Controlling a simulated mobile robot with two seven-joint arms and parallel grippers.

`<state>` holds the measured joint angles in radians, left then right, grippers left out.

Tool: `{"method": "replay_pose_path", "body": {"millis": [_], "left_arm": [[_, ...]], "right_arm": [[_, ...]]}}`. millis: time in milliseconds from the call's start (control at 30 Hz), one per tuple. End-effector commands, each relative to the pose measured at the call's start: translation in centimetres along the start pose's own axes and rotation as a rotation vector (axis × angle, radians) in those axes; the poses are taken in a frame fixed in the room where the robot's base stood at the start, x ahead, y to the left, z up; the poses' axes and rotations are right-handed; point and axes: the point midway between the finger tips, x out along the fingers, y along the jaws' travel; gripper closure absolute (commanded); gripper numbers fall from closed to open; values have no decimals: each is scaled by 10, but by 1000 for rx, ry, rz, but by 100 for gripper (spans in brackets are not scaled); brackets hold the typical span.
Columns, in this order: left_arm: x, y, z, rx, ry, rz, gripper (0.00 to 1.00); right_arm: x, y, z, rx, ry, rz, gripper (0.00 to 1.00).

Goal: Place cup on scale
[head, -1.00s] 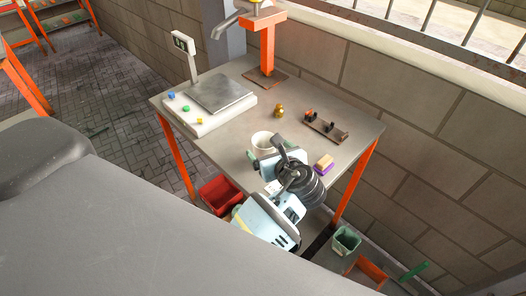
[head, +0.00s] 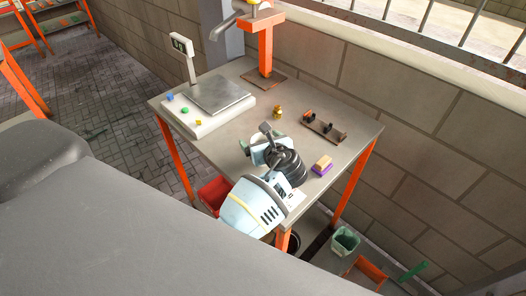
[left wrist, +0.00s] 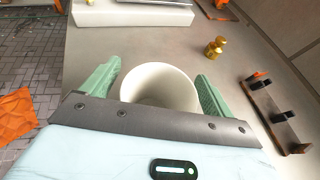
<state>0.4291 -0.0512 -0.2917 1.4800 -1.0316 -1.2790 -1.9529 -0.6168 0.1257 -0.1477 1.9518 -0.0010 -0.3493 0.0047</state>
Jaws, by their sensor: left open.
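The white cup (left wrist: 150,78) stands on the table in the left wrist view, between the two green fingers of my left gripper (left wrist: 158,70). The fingers are open, one on each side of the cup, with small gaps visible. The scale (head: 220,93) has a metal plate, a white base and a raised display (head: 182,44). It stands at the back left of the table; its front edge shows in the left wrist view (left wrist: 130,14). My right gripper is out of view.
Small coloured blocks (head: 184,110) lie on the scale's base. A brass weight (head: 278,112), a dark rack (head: 324,127) and a yellow and purple block (head: 322,165) are to the right. An orange stand (head: 265,50) is at the back. Bare table (head: 222,135) lies between gripper and scale.

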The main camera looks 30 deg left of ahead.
Motion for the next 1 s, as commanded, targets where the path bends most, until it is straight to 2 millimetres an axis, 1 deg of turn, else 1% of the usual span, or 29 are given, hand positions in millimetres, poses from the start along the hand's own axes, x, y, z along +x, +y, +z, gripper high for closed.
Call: {"method": "replay_pose_path", "body": {"millis": [133, 500, 533, 800, 933, 1000], "left_arm": [[0, 0, 0, 0, 0, 0, 14], [0, 0, 0, 0, 0, 0, 62], [0, 0, 0, 0, 0, 0, 63], [-1, 0, 2, -1, 0, 0, 64], [-4, 0, 9, -3, 0, -1, 64], [-7, -1, 16, -4, -1, -2, 64]], "right_arm": [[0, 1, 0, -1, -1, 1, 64], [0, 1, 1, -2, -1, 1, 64], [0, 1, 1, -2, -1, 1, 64], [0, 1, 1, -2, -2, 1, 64], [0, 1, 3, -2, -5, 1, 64], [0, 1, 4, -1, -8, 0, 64]]}}
